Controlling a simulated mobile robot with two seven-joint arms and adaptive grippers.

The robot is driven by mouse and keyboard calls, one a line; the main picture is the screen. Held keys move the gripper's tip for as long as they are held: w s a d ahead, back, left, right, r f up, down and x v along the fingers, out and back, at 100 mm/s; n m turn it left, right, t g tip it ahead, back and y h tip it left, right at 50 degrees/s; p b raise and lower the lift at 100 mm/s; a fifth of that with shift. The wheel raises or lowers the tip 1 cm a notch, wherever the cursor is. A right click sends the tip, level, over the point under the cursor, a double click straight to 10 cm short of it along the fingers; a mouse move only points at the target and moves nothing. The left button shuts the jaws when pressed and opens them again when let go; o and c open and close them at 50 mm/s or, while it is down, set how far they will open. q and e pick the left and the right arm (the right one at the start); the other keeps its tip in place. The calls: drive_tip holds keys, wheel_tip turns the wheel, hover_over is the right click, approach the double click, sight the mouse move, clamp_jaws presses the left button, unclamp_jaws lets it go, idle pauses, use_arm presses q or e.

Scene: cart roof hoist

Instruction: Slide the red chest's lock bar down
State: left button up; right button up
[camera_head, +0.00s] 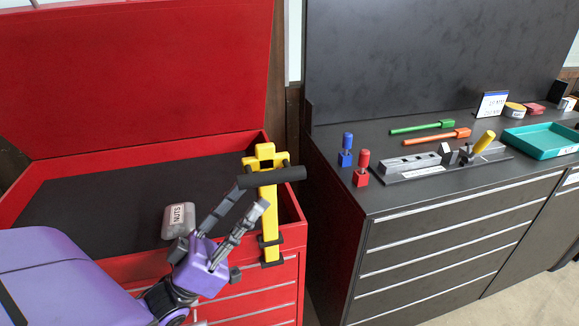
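The red chest (30,205) stands at the left with its lid (130,75) raised. The yellow lock bar (269,215) stands upright at the chest's front right corner, its cross-shaped top above the rim. Dark brackets hold it low on the chest's front. A black cylindrical handle (285,174) sticks out from the bar near its top. My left gripper (251,197) is in front of the bar, just below and left of the handle. Its two fingers are apart with nothing seen between them; whether a finger touches the handle I cannot tell. My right gripper is out of view.
A grey box labelled NUTS (179,219) lies in the chest's dark tray. The black cabinet (450,240) at the right holds blue and red pegs, green and orange tools, a grey fixture (410,164) and a teal tray (541,141). A narrow gap separates chest and cabinet.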

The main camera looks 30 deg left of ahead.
sight(273, 183)
use_arm(q)
drive_tip(key=shift+h, duration=0.3)
drive_tip(key=x, duration=0.2)
drive_tip(key=p+x, duration=0.1)
drive_tip(key=x, duration=0.1)
drive_tip(key=p+x, duration=0.1)
drive_tip(key=x, duration=0.2)
drive_tip(key=shift+s+r, duration=0.3)
drive_tip(key=shift+s, duration=0.05)
drive_tip(key=shift+w+d+r, duration=0.1)
drive_tip(key=shift+w, duration=0.1)
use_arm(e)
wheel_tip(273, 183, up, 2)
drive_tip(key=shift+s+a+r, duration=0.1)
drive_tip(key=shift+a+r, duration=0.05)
use_arm(q)
clamp_jaws()
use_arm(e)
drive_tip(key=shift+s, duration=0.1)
